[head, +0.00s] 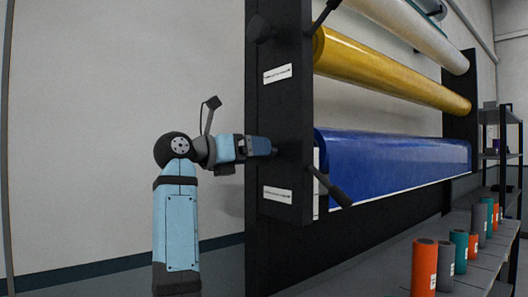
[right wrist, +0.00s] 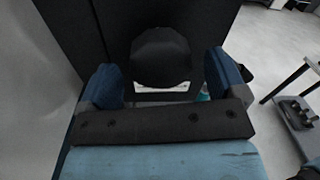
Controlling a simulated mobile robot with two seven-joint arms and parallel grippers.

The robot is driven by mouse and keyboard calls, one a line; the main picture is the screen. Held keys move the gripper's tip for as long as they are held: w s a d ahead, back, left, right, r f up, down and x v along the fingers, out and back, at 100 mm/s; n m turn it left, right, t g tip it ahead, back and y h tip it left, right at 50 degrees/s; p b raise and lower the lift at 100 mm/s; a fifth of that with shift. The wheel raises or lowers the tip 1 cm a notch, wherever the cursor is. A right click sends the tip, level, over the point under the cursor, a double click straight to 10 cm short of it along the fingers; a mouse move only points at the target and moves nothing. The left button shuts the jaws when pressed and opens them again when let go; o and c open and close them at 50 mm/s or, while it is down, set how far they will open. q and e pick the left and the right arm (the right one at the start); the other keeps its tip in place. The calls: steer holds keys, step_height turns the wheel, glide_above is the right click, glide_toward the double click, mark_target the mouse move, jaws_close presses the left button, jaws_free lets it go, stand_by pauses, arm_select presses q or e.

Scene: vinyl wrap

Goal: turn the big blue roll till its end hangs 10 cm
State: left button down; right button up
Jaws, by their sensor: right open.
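The big blue roll (head: 395,165) lies level, the lowest on the black rack, with a pale line along its lower edge. How far its end hangs is hard to tell. A black handle (head: 332,187) slants down near the roll's left end. My right gripper (head: 266,147) is at the outer side of the rack's end panel, level with the blue roll. In the right wrist view its two blue fingers (right wrist: 163,84) stand apart, one on each side of a dark rounded knob (right wrist: 160,55). Contact cannot be told. My left gripper is out of view.
A yellow roll (head: 385,70) and a white roll (head: 410,28) lie above the blue one. The black end panel (head: 282,125) carries white labels. Several small orange, grey and teal rolls (head: 425,265) stand on a grey shelf at lower right. Bare wall lies left.

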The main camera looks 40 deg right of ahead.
steer(key=d, duration=0.4)
steer(key=shift+s, duration=0.3)
steer(key=c, duration=0.9)
